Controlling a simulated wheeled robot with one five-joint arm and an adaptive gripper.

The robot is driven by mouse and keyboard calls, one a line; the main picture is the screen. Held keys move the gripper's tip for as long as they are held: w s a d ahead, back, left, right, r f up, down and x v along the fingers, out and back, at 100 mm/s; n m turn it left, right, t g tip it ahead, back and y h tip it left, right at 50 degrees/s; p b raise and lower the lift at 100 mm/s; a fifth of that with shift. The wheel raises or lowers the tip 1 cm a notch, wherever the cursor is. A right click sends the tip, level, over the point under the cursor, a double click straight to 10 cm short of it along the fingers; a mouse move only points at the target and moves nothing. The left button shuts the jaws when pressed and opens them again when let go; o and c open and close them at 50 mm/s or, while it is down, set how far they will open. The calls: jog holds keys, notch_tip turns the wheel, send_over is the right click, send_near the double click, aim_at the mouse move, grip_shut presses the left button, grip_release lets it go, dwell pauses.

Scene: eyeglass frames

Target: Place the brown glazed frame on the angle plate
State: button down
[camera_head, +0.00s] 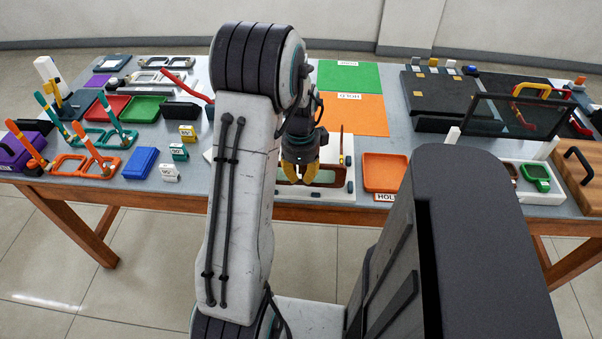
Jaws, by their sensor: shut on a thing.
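My gripper (302,174), with yellow-orange fingertips, is low over a white plate (335,194) at the table's front middle. It is shut on the brown glazed frame (328,177), whose brown rim shows just right of the fingertips. The fingers and arm hide the frame's left part. I cannot tell whether the frame touches the white plate. Which piece is the angle plate is not certain; small angle-marked blocks in yellow (187,132), green (179,151) and white (170,172) stand left of my arm.
An orange tray (384,171) sits close right of the white plate. Green (349,76) and orange (357,114) mats lie behind. Teal (109,136) and orange (86,162) frames with upright temples stand left. A dark clear-panelled rack (520,114) stands right.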

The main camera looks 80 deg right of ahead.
jog(key=shift+f+b, duration=0.4)
jog(key=shift+f, duration=0.05)
jog(key=c, duration=1.2)
grip_release()
jog(key=shift+c, duration=0.2)
jog(key=shift+r, duration=0.1)
notch_tip(320, 180, up, 12)
jog(key=shift+a, duration=0.25)
